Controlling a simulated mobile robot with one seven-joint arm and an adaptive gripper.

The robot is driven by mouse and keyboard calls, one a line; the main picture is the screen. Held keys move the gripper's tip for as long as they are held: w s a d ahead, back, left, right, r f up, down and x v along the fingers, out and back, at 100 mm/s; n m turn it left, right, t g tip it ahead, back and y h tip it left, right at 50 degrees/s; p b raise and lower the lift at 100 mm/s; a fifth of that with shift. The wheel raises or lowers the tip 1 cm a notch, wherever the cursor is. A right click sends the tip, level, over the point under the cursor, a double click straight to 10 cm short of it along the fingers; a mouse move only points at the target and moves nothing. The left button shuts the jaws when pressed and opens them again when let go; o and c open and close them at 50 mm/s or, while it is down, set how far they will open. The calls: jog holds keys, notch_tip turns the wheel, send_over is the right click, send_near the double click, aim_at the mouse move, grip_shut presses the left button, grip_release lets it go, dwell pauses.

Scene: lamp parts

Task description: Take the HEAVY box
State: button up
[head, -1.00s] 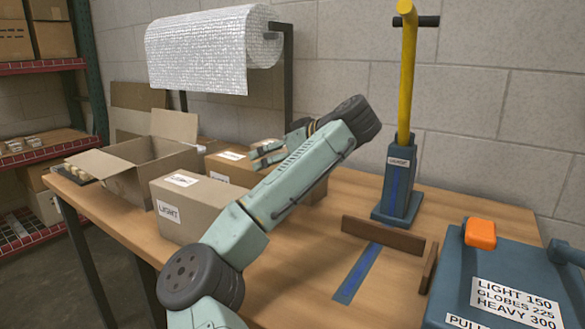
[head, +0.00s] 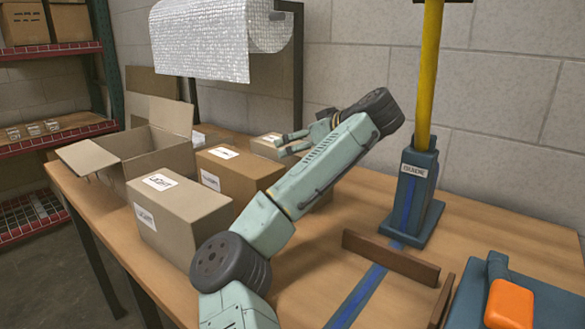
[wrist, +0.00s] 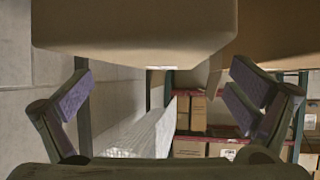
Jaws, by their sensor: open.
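Three closed boxes stand in a row on the table. The front tan box (head: 180,220) has a label reading LIGHT. Behind it is a browner box (head: 236,180) whose label I cannot read clearly. A third box (head: 266,147), labelled but unreadable, is farther back and partly hidden. I cannot tell for sure which is the HEAVY one. My gripper (head: 290,143) is open beside the third box, at its right. In the wrist view, my gripper (wrist: 160,85) has its fingers spread wide, with a box (wrist: 135,30) filling the top; I cannot tell whether they touch.
An open carton (head: 140,155) stands at the left. A bubble-wrap roll (head: 215,40) hangs behind the boxes. A blue post base (head: 412,195) with a yellow pole and wooden strips (head: 390,258) lie right of my arm. The table between is mostly clear.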

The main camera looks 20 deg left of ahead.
aim_at(291, 145)
jog(key=p+x, duration=0.1)
jog(key=x, duration=0.3)
jog(key=shift+a, duration=0.15)
jog(key=shift+w+a+f, duration=0.25)
jog(key=shift+c, duration=0.6)
jog(key=c, duration=1.8)
jog(key=shift+r, duration=0.25)
jog(key=shift+c, duration=0.4)
